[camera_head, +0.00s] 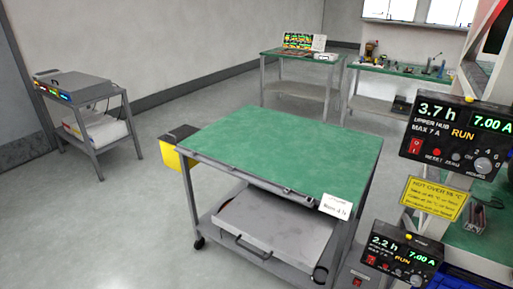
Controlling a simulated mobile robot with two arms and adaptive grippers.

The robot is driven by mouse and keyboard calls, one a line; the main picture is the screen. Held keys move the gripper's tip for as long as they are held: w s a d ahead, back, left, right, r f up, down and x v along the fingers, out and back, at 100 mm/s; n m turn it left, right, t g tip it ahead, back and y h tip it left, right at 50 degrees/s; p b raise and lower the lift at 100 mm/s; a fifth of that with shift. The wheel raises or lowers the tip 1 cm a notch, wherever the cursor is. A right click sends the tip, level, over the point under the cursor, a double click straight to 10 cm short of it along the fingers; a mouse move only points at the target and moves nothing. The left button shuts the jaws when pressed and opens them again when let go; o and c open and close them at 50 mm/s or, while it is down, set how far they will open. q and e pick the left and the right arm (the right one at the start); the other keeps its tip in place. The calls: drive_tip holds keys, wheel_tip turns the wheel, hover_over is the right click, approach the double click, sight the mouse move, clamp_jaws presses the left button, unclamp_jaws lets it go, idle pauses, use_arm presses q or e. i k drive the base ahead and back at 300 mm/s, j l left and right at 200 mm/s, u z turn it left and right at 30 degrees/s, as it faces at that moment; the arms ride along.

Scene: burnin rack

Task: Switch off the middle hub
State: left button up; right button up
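Two black hub boxes with lit displays are mounted on the rack at the right. The higher one, the upper hub (449,180), reads 3.7 h and 7.00 A, with RUN lit. It has a red switch (415,146) at its lower left and a knob at its lower right. A second hub (385,240) sits below it, reading 2.2 h and 7.00 A, also with RUN lit. Its name is too small to read, so I cannot tell whether it is the middle hub. Neither of my grippers is in view.
A yellow warning sign (434,198) hangs between the hubs. A green-topped cart (290,150) stands in the middle, with a grey case (275,235) on its lower shelf. A grey cart (84,98) stands at the left; benches stand at the back. Floor at the left front is clear.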

sight(370, 259)
drive_tip(key=k+l+z, duration=0.1)
drive_tip(key=z, duration=1.05)
drive_tip(key=k+l, duration=0.05)
